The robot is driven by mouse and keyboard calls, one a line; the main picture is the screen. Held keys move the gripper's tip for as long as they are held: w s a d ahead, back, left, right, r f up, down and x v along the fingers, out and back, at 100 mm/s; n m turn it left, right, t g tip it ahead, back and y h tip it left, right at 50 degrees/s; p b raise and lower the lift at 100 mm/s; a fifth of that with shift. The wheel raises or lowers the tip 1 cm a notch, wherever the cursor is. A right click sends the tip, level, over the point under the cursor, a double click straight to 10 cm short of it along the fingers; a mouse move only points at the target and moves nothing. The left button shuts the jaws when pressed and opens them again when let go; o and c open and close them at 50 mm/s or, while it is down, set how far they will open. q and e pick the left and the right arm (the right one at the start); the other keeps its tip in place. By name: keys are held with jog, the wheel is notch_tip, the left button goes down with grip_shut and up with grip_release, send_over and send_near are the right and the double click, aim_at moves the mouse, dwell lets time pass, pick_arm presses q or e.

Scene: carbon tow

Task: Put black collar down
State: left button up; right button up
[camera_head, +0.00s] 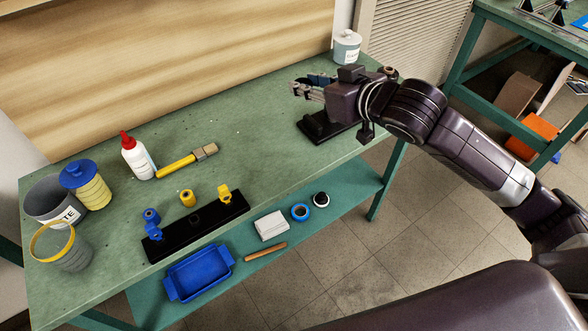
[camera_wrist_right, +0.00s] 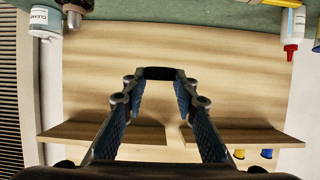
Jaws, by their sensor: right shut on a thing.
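My right gripper (camera_head: 305,88) is over the far right part of the green bench, its fingers pointing left. In the right wrist view, the fingers (camera_wrist_right: 160,85) are shut on a small black piece, the black collar (camera_wrist_right: 160,73), at their tips. The collar is held in the air, and its far side is hidden. A long black rack (camera_head: 175,241) lies at the bench's front edge with blue and yellow pieces on or beside it: a blue holder (camera_head: 153,232), a yellow holder (camera_head: 224,194), a blue collar (camera_head: 151,215) and a yellow collar (camera_head: 187,198). My left gripper is out of view.
A black fixture (camera_head: 316,126) stands below my right gripper. A white jar (camera_head: 346,48) stands at the far right. The bench middle is clear.

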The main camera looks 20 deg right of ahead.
send_over(305, 155)
notch_tip(305, 155, down, 6)
notch_tip(305, 155, down, 9)
jog(key=shift+s+f+b, duration=0.1)
jog(key=shift+s+b, duration=0.05)
jog(key=shift+b, duration=0.45)
jog(key=shift+f, duration=0.5)
notch_tip(305, 155, down, 4)
jog(key=shift+f, duration=0.1)
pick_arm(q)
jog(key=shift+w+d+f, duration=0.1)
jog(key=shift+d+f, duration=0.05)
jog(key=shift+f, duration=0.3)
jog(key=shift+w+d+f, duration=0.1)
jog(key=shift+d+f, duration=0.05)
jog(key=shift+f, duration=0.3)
